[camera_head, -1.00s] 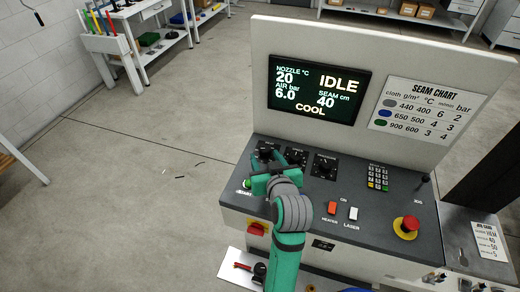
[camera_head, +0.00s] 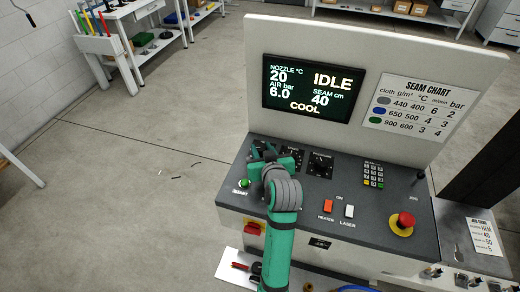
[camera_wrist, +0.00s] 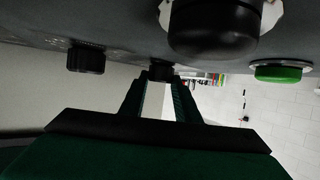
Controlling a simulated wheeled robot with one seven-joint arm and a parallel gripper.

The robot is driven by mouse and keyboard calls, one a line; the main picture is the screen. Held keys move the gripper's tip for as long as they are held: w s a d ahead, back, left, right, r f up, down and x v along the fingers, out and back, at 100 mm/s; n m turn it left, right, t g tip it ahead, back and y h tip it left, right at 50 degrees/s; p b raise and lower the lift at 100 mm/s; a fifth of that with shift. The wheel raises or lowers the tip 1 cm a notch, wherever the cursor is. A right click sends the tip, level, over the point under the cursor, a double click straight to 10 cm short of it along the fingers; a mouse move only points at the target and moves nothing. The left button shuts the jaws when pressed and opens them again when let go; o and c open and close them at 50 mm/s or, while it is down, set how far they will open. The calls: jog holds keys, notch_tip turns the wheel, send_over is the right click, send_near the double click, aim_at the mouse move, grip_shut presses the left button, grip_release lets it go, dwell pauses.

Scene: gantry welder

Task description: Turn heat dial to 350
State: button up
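The welder's grey control panel (camera_head: 385,205) has a row of black dials below the screen. The right dial (camera_head: 320,164) shows clearly; the left and middle ones are partly hidden by my gripper (camera_head: 267,160), so I cannot read the heat dial. The screen (camera_head: 318,90) reads nozzle 20 °C, IDLE, COOL. In the wrist view my gripper (camera_wrist: 160,84) is open, with a dark knob (camera_wrist: 160,72) showing between or just beyond its fingertips; contact is unclear. Another knob (camera_wrist: 85,60) is to the left and a large black knob (camera_wrist: 213,30) is nearer. I cannot tell which is the heat dial.
A green button (camera_head: 244,183) is close to my gripper and shows in the wrist view too (camera_wrist: 282,72). The heater switch (camera_head: 328,206), laser switch (camera_head: 349,211), keypad (camera_head: 373,175) and red emergency stop (camera_head: 405,220) lie to the right. The upright seam chart (camera_head: 420,107) is behind.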

jog(key=shift+a, duration=0.3)
jog(key=shift+d, duration=0.1)
jog(key=shift+s+m+h, duration=0.1)
jog(key=shift+m+h, duration=0.3)
jog(key=shift+h, duration=0.1)
jog(key=shift+m+h, duration=0.6)
jog(key=shift+h, duration=0.1)
jog(key=m+h, duration=0.2)
jog(key=shift+a+h, duration=0.25)
jog(key=shift+h, duration=0.15)
jog(key=m+h, duration=0.1)
jog(key=m+g+h, duration=0.1)
jog(key=m+h, duration=0.1)
jog(key=shift+a+m, duration=0.3)
jog(key=shift+w+a+m+g+h, duration=0.1)
jog(key=shift+w+m+g+h, duration=0.05)
jog(key=shift+m+g+h, duration=0.45)
jog(key=shift+w+m+g+h, duration=0.15)
jog(key=shift+m+g+h, duration=0.25)
jog(key=shift+m+h, duration=0.3)
jog(key=shift+a+h, duration=0.15)
jog(key=shift+h, duration=0.35)
jog(key=shift+s+m+g, duration=0.1)
jog(key=shift+m+g, duration=0.2)
